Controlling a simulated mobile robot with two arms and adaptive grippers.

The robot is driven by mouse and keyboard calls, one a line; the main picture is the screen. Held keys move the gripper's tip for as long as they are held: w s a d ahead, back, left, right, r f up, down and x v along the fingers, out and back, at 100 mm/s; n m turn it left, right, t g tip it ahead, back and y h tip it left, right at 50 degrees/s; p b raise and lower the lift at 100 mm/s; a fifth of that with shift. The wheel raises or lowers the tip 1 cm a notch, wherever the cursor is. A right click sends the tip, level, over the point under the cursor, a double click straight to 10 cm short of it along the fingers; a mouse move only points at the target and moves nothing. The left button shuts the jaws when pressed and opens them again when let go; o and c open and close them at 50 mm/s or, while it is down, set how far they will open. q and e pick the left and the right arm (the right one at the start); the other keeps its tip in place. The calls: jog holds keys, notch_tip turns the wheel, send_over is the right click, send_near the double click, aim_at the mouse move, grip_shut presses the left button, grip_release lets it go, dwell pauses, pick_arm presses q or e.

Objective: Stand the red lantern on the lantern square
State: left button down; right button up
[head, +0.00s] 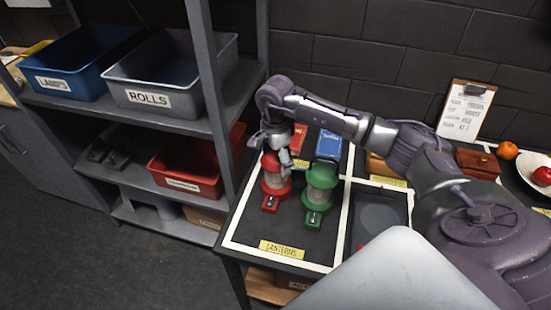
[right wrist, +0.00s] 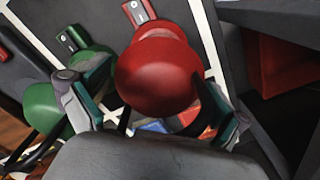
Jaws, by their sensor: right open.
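The red lantern (head: 273,188) stands on the dark lantern square (head: 262,228), inside its white border and behind the yellow "LANTERNS" label (head: 282,250). It looks upright. My right gripper (head: 275,148) is at the lantern's top, coming down from above. In the right wrist view the round red top of the lantern (right wrist: 158,72) sits between the two open fingers (right wrist: 152,108), and contact cannot be told. The lantern's far side is hidden. My left gripper is not in view.
A green lantern (head: 319,188) stands close to the right of the red one. A red box (head: 298,139) and a blue box (head: 329,144) lie behind them. A shelf post (head: 214,95) rises left of the table. The square's front part is clear.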

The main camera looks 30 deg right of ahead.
jog(key=shift+r, duration=0.1)
jog(key=shift+r, duration=0.2)
notch_tip(320, 180, up, 11)
jog(key=b, duration=0.2)
jog(key=shift+w+f+b, duration=0.1)
jog(key=shift+f+b, duration=0.1)
jog(key=shift+b, duration=0.2)
jog(key=shift+r, duration=0.6)
